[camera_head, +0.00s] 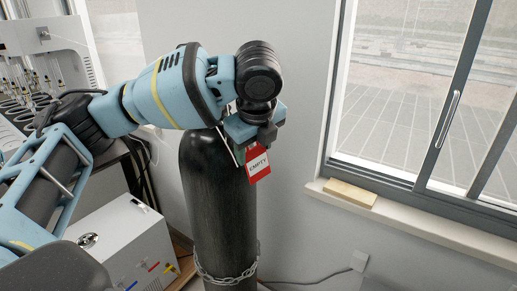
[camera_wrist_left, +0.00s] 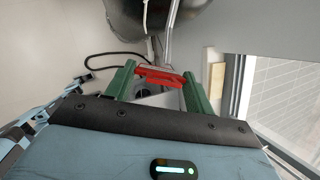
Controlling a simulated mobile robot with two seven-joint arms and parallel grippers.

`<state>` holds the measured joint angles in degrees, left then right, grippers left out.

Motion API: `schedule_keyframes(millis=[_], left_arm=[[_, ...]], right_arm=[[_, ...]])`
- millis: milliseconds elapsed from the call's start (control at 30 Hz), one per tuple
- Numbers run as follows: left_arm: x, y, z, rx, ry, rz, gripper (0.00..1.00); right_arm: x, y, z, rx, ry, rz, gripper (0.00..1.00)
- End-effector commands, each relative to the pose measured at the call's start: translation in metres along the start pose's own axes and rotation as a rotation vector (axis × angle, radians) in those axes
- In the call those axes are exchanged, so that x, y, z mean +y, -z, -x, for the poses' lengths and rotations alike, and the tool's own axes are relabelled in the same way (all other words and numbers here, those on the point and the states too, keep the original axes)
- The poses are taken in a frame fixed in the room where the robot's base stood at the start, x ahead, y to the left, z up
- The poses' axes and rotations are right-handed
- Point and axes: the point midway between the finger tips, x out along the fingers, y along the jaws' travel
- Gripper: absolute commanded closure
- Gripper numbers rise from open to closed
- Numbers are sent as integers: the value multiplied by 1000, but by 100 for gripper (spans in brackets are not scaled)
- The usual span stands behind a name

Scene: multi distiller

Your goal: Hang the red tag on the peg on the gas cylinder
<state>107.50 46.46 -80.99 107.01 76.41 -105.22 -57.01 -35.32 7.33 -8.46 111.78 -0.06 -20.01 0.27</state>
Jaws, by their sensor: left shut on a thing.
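The red tag (camera_head: 259,167), marked "EMPTY", hangs below my left gripper (camera_head: 254,131) in the head view, in front of the cylinder's upper right side. In the left wrist view the red tag (camera_wrist_left: 160,76) sits between the two green fingers of my left gripper (camera_wrist_left: 158,78), which is shut on it. The tall black gas cylinder (camera_head: 216,200) stands upright, with a chain around its lower part. Its top is largely hidden behind my left arm, and I cannot make out the peg. A thin white strip shows left of the tag. My right gripper is not in view.
A white box (camera_head: 125,246) with coloured fittings stands left of the cylinder. Lab equipment (camera_head: 48,50) is at the upper left. A window is on the right, with a tan block (camera_head: 350,193) on its sill. The wall right of the cylinder is clear.

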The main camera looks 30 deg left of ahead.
Motion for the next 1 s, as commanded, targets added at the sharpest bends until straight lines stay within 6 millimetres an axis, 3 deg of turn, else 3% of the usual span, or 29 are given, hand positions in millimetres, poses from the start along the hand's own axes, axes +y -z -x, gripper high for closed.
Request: schedule_keyframes(millis=[633,1000], left_arm=[[1,-31,-14,-1,0,3,68],[3,-38,-26,0,-1,1,68]], right_arm=[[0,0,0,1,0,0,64],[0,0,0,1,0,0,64]])
